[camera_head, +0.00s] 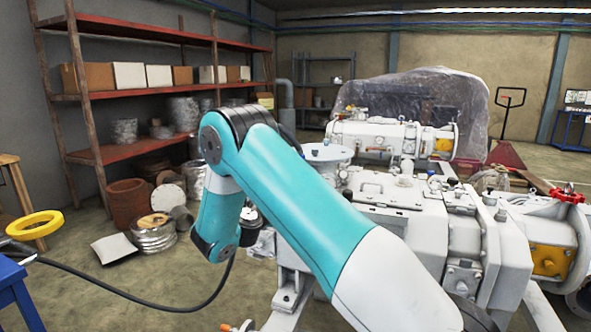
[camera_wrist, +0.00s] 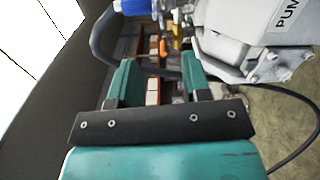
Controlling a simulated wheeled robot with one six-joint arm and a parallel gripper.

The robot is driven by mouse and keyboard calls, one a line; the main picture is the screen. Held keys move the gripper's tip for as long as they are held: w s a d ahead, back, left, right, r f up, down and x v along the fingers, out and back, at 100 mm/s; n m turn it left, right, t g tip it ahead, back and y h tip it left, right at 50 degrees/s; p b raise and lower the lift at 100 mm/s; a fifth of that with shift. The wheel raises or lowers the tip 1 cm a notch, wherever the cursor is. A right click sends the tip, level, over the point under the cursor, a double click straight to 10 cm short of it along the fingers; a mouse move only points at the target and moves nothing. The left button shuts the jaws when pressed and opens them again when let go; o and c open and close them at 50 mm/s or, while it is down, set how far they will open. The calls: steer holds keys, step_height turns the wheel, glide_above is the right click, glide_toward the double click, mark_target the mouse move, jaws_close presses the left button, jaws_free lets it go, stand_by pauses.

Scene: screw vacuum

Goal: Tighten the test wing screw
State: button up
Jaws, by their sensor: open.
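In the wrist view my gripper (camera_wrist: 157,70) has its two teal fingers wide apart, with nothing held between them. Beyond the fingertips are a small orange part (camera_wrist: 163,47) and a yellow part (camera_wrist: 176,43), both apart from the fingers. I cannot tell whether either is the test wing screw. The grey vacuum pump (camera_head: 395,205) stands right of centre in the head view, partly hidden by my arm. Its pale body (camera_wrist: 235,45) fills the upper right of the wrist view. My fingers are not clearly visible in the head view.
A blue part (camera_wrist: 132,7) and a dark hose (camera_wrist: 103,40) are close to the fingers in the wrist view. Red shelving (camera_head: 150,88) stands at the left, with a clay pot (camera_head: 127,199) and metal rolls below. Open floor (camera_head: 130,295) lies at lower left.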

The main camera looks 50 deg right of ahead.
steer(key=p+x, duration=0.2)
steer(key=x, duration=1.2)
steer(key=shift+s, duration=0.1)
jaws_close()
